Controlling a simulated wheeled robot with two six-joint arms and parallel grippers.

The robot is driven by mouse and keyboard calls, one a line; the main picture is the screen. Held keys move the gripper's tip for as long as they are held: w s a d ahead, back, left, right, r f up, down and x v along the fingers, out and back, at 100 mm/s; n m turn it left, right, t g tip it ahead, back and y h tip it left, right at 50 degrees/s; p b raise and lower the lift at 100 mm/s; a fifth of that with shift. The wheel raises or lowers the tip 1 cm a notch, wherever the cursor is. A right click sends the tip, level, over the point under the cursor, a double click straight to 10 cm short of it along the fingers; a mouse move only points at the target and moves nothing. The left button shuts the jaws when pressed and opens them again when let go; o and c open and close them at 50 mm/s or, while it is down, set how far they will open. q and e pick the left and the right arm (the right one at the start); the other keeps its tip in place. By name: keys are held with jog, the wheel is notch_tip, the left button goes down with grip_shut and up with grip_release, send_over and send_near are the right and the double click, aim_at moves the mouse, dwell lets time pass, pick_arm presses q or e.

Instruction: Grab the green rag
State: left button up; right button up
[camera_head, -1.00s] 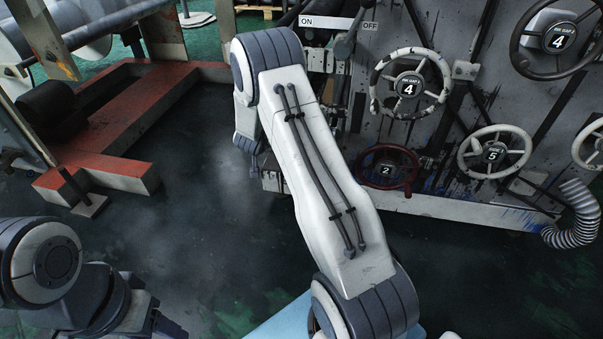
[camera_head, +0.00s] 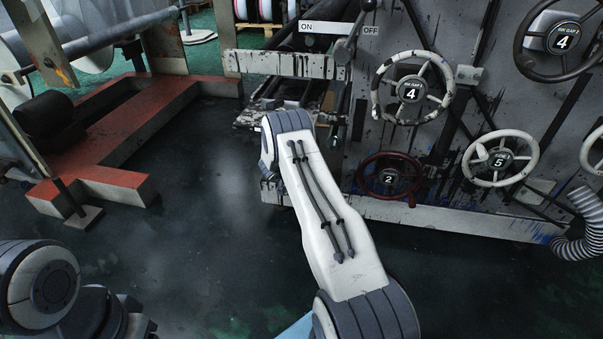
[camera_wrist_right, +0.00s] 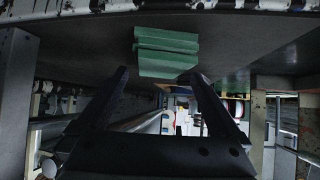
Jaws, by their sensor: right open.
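The green rag (camera_wrist_right: 166,52) shows in the right wrist view as a folded stack of flat green layers against a dark grey surface (camera_wrist_right: 85,45). My right gripper (camera_wrist_right: 160,73) is open, its two dark fingers apart. The rag is ahead of the fingertips, roughly centred between them in the picture, and nothing is clearly held. I cannot tell the exact gap between them. In the head view I cannot make out the rag, and the right gripper is hidden beyond my own arm. My left arm shows at the lower left, but its gripper is out of view.
The paint-spattered machine panel carries a white wheel (camera_head: 412,90) and a dark red wheel (camera_head: 390,178). A speckled ledge (camera_head: 290,64) lies beyond my right arm. A red-topped frame (camera_head: 105,184) stands at the left. The dark floor between is clear.

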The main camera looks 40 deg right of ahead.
jog(key=b+x, duration=0.1)
jog(key=x, duration=0.2)
jog(key=shift+f, duration=0.3)
jog(key=shift+w+d+f+b, duration=0.1)
jog(key=shift+w+d+b, duration=0.05)
jog(key=shift+d+b, duration=0.25)
jog(key=shift+a, duration=0.1)
jog(key=c, duration=1.1)
jog(key=shift+r, duration=0.2)
